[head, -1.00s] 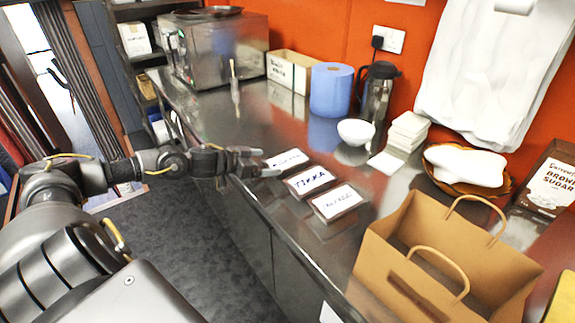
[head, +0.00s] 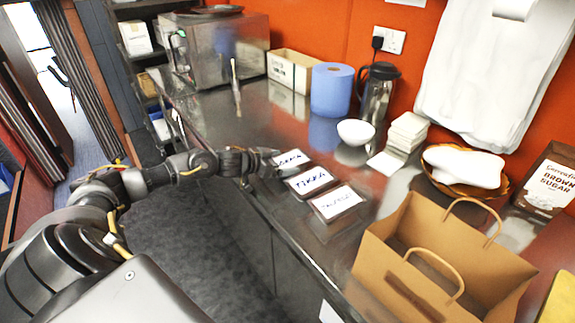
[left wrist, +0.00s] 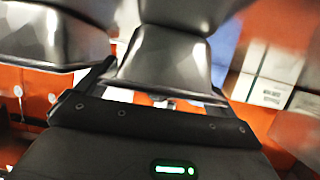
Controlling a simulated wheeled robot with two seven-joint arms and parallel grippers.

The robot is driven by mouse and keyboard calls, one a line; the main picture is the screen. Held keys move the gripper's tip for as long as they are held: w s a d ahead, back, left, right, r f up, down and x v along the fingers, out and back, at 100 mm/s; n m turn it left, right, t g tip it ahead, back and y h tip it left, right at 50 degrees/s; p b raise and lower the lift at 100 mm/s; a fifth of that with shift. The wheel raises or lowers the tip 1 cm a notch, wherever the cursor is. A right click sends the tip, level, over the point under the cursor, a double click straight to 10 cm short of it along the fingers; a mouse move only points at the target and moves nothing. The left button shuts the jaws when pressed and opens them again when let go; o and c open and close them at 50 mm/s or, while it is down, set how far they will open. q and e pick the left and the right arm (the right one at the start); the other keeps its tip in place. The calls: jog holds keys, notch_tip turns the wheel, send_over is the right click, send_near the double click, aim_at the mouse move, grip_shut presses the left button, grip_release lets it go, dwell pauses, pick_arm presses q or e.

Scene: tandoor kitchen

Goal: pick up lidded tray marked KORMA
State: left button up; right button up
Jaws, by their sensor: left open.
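Three small lidded trays with white labels lie in a row along the counter's near edge. The farthest tray (head: 292,160) has a handwritten label that seems to read KORMA; its left end is partly hidden by my gripper. The middle tray (head: 310,180) reads TIKKA. The label on the nearest tray (head: 338,202) is too blurred to read. My left gripper (head: 274,163) is open, at the left end of the farthest tray; I cannot tell whether it touches it. In the left wrist view, large grey finger shapes are blurred and no tray is clear. My right gripper is not in view.
A brown paper bag (head: 440,255) stands at the right front of the counter. A white bowl (head: 356,131), stacked white boxes (head: 407,132), a flask (head: 378,95) and a blue roll (head: 331,90) stand behind the trays. The counter (head: 215,115) left of the trays is mostly clear.

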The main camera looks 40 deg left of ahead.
aim_at(282, 163)
pick_arm(q)
jog(key=shift+c, duration=0.4)
jog(key=c, duration=0.9)
jog(key=shift+r, duration=0.1)
jog(key=shift+r, duration=0.45)
notch_tip(282, 163, up, 3)
jog(key=shift+s+f+b, duration=0.15)
jog(key=shift+f+b, duration=0.05)
jog(key=shift+b, duration=0.3)
jog(key=s+d+r, duration=0.1)
jog(key=r, duration=0.1)
jog(key=s+d+r, duration=0.2)
jog(key=s+r, duration=0.1)
jog(key=shift+r, duration=0.35)
jog(key=s+d+r+b, duration=0.1)
jog(key=s+d+r, duration=0.2)
jog(key=s+d, duration=0.2)
jog(key=shift+s+r, duration=0.35)
jog(key=shift+s, duration=0.75)
